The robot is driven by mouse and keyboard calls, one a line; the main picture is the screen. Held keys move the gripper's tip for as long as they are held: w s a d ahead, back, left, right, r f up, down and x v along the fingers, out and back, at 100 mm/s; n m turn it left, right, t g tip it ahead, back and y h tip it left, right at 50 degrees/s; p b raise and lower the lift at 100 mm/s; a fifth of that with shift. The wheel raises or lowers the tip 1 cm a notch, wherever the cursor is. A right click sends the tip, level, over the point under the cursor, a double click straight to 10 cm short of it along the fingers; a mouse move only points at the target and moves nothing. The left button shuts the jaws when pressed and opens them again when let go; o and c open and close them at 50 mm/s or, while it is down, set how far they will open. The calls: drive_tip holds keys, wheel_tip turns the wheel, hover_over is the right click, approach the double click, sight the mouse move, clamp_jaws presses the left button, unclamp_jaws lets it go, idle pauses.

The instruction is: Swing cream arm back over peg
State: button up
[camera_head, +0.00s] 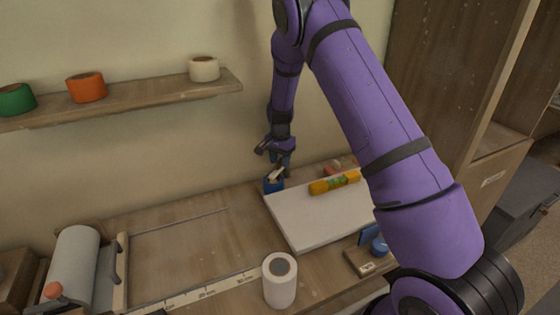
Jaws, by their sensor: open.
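A small cream piece (276,174), likely the cream arm, shows at a blue block (273,186) by the back left corner of the white board. My gripper (276,157) is open, pointing down just above the cream piece. One finger shows to the left and another part reaches down close to the piece. I cannot tell whether they touch. The peg cannot be made out at this size; my gripper may hide it.
A yellow level (334,183) lies on the white board (300,225). A white roll (280,280) stands at the front. A wooden block (366,263) with blue parts is at right. A shelf (130,103) with rolls hangs above. The bench's middle left is clear.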

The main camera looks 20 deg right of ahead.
sight(280, 159)
wheel_tip(280, 159, up, 10)
drive_tip(key=shift+r, duration=0.2)
idle(0.6)
drive_tip(key=s+a+r+n+t+y, duration=0.15)
drive_tip(key=s+r+n, duration=0.35)
drive_tip(key=s+r, duration=1.55)
drive_tip(key=s+a+r+n+t, duration=0.1)
drive_tip(key=s+r+n+t, duration=0.1)
drive_tip(key=s, duration=0.9)
drive_tip(key=s+a+r+n+t+h, duration=0.1)
drive_tip(key=s+r+n, duration=0.1)
drive_tip(key=s, duration=0.9)
drive_tip(key=shift+s+a+r+n+t, duration=0.2)
drive_tip(key=shift+s+n+t, duration=0.15)
drive_tip(key=shift+n, duration=0.55)
drive_tip(key=shift+h, duration=0.25)
